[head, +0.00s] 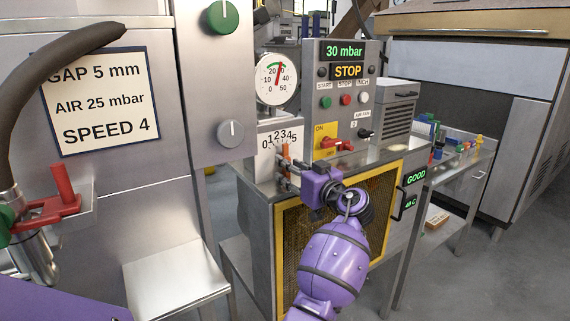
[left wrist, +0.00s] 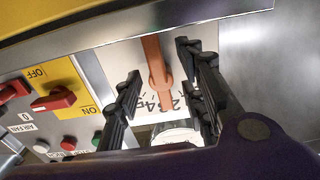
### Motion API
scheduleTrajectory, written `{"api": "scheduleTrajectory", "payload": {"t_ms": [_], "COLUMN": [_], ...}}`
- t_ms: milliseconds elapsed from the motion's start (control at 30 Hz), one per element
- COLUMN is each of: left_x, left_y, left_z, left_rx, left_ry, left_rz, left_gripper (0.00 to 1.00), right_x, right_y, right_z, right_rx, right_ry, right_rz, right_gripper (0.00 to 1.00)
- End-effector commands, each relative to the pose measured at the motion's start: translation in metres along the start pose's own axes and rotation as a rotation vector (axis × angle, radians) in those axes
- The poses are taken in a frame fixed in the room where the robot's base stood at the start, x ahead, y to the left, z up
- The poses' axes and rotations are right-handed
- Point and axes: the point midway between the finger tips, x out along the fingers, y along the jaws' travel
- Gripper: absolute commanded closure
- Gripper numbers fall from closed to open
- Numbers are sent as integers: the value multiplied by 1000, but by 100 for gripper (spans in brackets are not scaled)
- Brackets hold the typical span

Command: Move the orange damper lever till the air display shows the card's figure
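The orange damper lever (head: 286,153) stands in front of a white scale plate numbered 0 to 5 (head: 268,147). It also shows in the left wrist view (left wrist: 155,60). The green air display (head: 345,51) reads 30 mbar. The card (head: 101,101) reads GAP 5 mm, AIR 25 mbar, SPEED 4. My left gripper (head: 285,173) is at the lever. In the left wrist view its dark fingers are spread, one on each side of the lever, with gaps visible. The exact figure the lever points to is unclear. My right gripper is not in view.
A round gauge (head: 276,78) with a red needle sits above the scale. STOP shows in amber (head: 348,71). A red switch (head: 337,144) and several push buttons are right of the lever. A yellow-framed mesh door (head: 386,222) is below.

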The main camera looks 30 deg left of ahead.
Motion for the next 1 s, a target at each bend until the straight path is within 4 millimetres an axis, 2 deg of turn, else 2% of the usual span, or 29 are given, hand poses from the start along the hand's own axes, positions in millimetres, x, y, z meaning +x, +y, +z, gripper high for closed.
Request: {"api": "scheduleTrajectory", "payload": {"t_ms": [100,200,500,800,900,1000], "left_x": [15,22,25,25,25,26], "left_y": [0,0,1,0,0,1], "left_z": [-3,-1,1,1,2,7], "left_rx": [-1,0,1,1,-2,-23], "left_ry": [2,1,-1,-1,-1,-2], "left_rz": [-1,1,2,1,1,1], "left_gripper": [63,63,63,100,100,100], "right_x": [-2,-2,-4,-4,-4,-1], "right_y": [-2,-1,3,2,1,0], "right_z": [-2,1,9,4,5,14], "right_rx": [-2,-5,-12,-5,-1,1], "right_ry": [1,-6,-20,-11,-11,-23], "right_rz": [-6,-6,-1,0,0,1], "right_gripper": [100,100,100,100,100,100]}}
